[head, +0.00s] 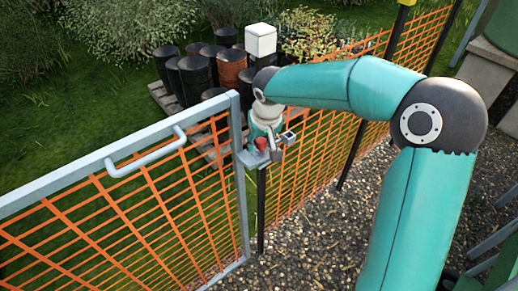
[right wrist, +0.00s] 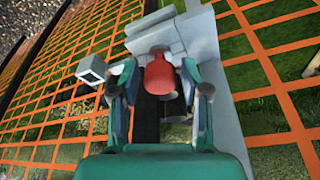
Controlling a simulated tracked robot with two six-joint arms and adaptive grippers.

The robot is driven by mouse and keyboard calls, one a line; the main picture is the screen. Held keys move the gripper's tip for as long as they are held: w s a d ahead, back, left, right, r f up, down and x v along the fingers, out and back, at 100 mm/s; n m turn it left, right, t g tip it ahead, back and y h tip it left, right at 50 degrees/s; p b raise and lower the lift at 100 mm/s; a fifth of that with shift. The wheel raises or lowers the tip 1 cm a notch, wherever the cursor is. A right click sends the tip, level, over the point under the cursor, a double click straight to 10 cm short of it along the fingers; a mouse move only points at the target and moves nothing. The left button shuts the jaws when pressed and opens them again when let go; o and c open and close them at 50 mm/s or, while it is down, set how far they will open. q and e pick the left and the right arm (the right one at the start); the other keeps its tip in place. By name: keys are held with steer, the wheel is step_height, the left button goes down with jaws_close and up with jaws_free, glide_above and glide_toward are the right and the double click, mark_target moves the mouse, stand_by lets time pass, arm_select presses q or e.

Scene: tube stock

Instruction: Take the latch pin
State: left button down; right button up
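The latch pin's red knob (head: 261,143) shows at the grey latch plate (head: 250,160) by the gate's upright end post. In the right wrist view the red knob (right wrist: 160,76) is between the two fingers of my right gripper (right wrist: 159,66). The fingers are open, with a narrow gap on each side of the knob. In the head view my right gripper (head: 264,128) hangs just above and behind the knob, partly hidden by its own wrist. The pin's shaft below the knob is hidden. My left gripper is not in view.
The grey-framed gate (head: 120,160) with orange mesh stands at the left, with a handle (head: 145,153) on it. An orange mesh fence (head: 310,150) runs on to the right. Dark barrels (head: 195,75) and a white box (head: 260,40) stand behind. Gravel lies in front.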

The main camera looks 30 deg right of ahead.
jaws_close()
steer(key=shift+r, duration=0.1)
